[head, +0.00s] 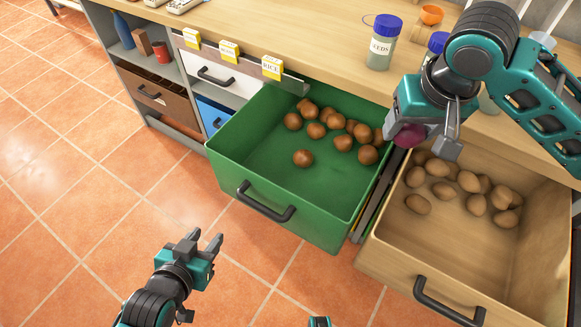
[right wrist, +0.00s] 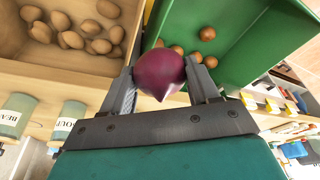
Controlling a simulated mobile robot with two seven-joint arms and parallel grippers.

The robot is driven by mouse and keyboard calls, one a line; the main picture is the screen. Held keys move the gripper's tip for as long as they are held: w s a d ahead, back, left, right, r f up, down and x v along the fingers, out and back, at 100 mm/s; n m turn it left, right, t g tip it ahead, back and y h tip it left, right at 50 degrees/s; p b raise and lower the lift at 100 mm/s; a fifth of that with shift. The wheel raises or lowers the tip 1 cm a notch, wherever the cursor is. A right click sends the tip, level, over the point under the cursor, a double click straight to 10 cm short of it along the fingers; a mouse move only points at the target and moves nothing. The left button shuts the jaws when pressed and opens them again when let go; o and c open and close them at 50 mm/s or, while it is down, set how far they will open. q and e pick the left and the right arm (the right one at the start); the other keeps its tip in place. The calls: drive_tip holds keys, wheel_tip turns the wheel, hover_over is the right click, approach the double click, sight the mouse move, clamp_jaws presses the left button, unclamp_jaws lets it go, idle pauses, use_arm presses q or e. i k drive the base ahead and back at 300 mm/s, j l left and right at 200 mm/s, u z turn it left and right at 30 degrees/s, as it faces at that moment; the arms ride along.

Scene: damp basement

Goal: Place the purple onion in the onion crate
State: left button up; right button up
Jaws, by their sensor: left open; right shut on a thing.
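The purple onion (head: 408,136) is held between the fingers of my right gripper (head: 428,140), above the gap between two pulled-out drawers. In the right wrist view the onion (right wrist: 160,74) sits between both fingertips, its pointed end towards the palm. The green drawer-like crate (head: 228,158) holds several round brown onions (head: 303,158). The wooden crate (head: 400,243) to its right holds several brown, potato-like items (head: 470,181). My left gripper (head: 206,240) is open and empty, low over the floor in front of the green crate.
The wooden counter (head: 290,42) runs behind the crates. A SEEDS jar (head: 382,42) and an orange cup (head: 431,15) stand on it near my right arm. Yellow labelled boxes, one reading RICE (head: 272,67), line the left. The tiled floor in front is clear.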

sight(307, 190)
drive_tip(key=i+j, duration=0.2)
drive_tip(key=j, duration=0.15)
drive_tip(key=i+j, duration=0.15)
drive_tip(key=j, duration=0.15)
drive_tip(key=i+j, duration=0.2)
drive_tip(key=j, duration=0.15)
